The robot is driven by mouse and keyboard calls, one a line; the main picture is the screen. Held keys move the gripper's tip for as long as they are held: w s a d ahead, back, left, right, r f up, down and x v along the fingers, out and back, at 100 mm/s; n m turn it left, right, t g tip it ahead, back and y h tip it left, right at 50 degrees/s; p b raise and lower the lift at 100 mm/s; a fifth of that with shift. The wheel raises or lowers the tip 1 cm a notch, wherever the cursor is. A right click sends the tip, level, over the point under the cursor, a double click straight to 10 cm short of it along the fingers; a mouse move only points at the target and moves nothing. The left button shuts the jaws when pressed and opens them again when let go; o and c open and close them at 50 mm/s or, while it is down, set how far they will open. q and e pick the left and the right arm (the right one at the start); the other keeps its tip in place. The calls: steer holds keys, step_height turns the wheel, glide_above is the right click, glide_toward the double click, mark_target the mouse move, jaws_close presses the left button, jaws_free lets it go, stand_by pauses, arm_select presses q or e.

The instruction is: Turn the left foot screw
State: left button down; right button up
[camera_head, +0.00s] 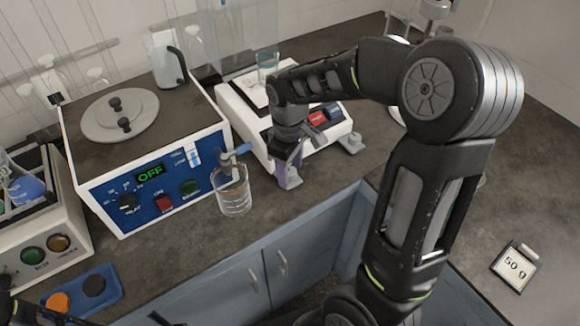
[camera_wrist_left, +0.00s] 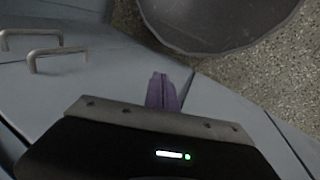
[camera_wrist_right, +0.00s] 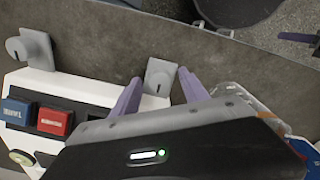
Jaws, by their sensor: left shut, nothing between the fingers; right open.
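The white balance-like device (camera_head: 258,138) with red and blue buttons stands on the counter. Its left foot screw (camera_wrist_right: 160,78), a slotted disc on a grey tab, shows in the right wrist view. In the head view this foot is mostly hidden by my right gripper (camera_head: 288,172). The right gripper, with purple fingers, is open and points down. In the right wrist view its fingertips (camera_wrist_right: 163,84) stand on either side of the foot screw; I cannot tell whether they touch it. My left gripper (camera_wrist_left: 162,88) is shut and empty, above the blue cabinet fronts.
The other foot screw (camera_head: 352,143) is at the device's right corner. A glass beaker (camera_head: 233,195) stands close to the left of my right gripper, below a tap on the blue-fronted bath (camera_head: 150,190). A 50 g card (camera_head: 515,266) lies on the right counter. A blue tray (camera_head: 112,279) is at lower left.

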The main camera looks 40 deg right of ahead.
steer(key=shift+c, duration=0.3)
jaws_close()
steer(key=shift+m, duration=0.4)
steer(key=m, duration=0.5)
steer(key=shift+b, duration=0.3)
steer(key=m, duration=0.6)
steer(key=shift+w+r, duration=0.1)
stand_by(0.3)
steer(key=shift+o, duration=0.3)
jaws_free()
